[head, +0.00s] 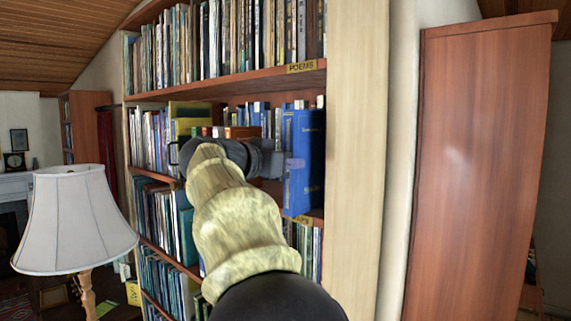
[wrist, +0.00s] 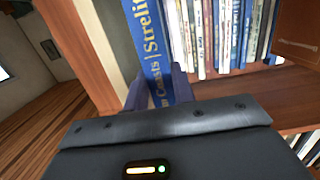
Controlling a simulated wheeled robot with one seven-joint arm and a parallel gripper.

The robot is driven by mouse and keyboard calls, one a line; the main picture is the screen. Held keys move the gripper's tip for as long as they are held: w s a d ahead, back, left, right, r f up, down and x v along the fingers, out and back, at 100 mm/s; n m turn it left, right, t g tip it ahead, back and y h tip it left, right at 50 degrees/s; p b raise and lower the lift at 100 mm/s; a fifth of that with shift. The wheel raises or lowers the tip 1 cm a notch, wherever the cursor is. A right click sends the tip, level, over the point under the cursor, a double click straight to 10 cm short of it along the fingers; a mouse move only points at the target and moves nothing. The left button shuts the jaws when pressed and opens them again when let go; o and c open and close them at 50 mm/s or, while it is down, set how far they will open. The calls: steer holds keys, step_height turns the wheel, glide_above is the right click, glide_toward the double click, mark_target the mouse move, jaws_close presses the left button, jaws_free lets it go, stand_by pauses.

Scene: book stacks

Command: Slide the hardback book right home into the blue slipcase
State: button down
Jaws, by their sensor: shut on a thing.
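The hardback book (wrist: 155,50) is blue, with pale lettering along its spine in the wrist view. My gripper (wrist: 160,88) is shut on it, one dark blue finger on each side of the spine. In the head view a tall, upright blue block (head: 304,190) with small gold lettering stands at the right end of the middle shelf. My gripper (head: 293,163) reaches it from the left there. I cannot tell the blue slipcase apart from the book in either view, nor how deep the book sits in it.
The wooden bookcase upright (head: 355,150) is close on the right. A shelf board marked POEMS (head: 301,67) runs above. Several books (wrist: 220,35) stand beside the held book. A white lamp (head: 75,220) stands at the left, and a reddish-brown wooden panel (head: 475,170) at the far right.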

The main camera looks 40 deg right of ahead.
steer(key=shift+d+r, duration=0.1)
steer(key=shift+d, duration=1.25)
steer(key=c, duration=1.1)
jaws_free()
steer(key=shift+w, duration=0.1)
steer(key=shift+a, duration=0.1)
steer(key=shift+s+a, duration=0.2)
steer(key=shift+a, duration=1.7)
steer(key=shift+s+a, duration=0.15)
steer(key=shift+a, duration=1.7)
